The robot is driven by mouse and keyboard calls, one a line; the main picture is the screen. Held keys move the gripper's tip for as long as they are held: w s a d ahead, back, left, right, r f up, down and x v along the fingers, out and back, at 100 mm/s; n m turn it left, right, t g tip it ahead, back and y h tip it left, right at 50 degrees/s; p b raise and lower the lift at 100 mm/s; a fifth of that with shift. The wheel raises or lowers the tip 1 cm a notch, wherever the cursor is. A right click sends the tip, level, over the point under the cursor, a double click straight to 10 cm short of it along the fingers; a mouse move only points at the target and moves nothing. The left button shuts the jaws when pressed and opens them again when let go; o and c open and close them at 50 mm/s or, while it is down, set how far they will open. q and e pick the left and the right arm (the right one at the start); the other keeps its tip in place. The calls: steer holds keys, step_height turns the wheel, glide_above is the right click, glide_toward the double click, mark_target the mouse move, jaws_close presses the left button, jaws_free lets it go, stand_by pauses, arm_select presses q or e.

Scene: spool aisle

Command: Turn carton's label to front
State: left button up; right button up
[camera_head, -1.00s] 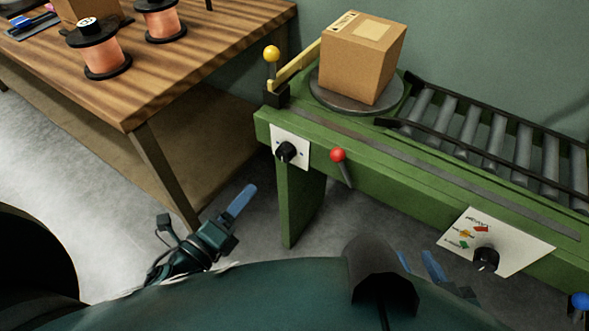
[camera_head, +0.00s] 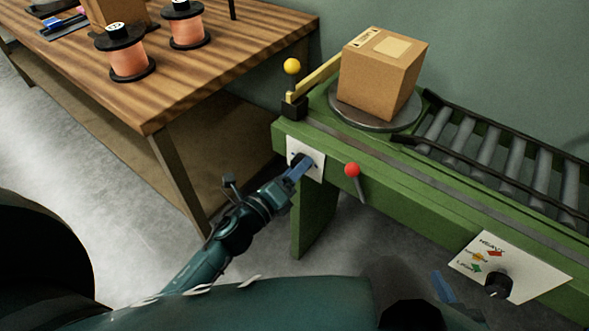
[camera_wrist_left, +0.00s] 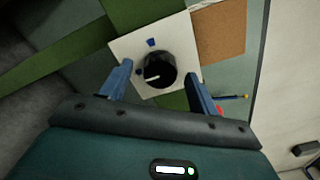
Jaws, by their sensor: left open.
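The brown carton (camera_head: 378,82) sits on the round grey turntable (camera_head: 347,112) of the green conveyor stand. A pale label patch lies on its top, with a small printed sticker near the back edge; the hidden sides cannot be seen. A black knob (camera_wrist_left: 157,72) with a white pointer mark sits on a white plate (camera_head: 311,154) on the stand's front, below the turntable. My left gripper (camera_head: 298,172) is at this knob. In the left wrist view its blue fingers are open, one either side of the knob. My right gripper (camera_head: 446,288) shows only partly at the bottom.
A yellow-knobbed lever (camera_head: 291,67) and a yellow bar stand left of the carton. A red-knobbed lever (camera_head: 352,170) is right of the left plate. A second dial (camera_head: 498,284) has coloured marks. Rollers (camera_head: 485,150) run right; a wooden table (camera_head: 200,75) holds copper spools.

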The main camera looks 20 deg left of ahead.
arm_select(q)
steer(key=shift+w, duration=0.1)
steer(key=shift+c, duration=0.2)
steer(key=c, duration=0.9)
steer(key=shift+c, duration=0.2)
steer(key=shift+n, duration=0.3)
steer(key=shift+r+n+p, duration=0.15)
steer(key=shift+n+p, duration=3.6)
steer(key=shift+n, duration=4.85)
arm_select(e)
steer(key=shift+w+a+r+g, duration=0.15)
steer(key=shift+w+a+g, duration=0.1)
steer(key=shift+a+g, duration=0.25)
steer(key=shift+w+a+r+g, duration=0.15)
steer(key=shift+w+a+g, duration=0.15)
steer(key=shift+g, duration=0.2)
steer(key=shift+s, duration=0.1)
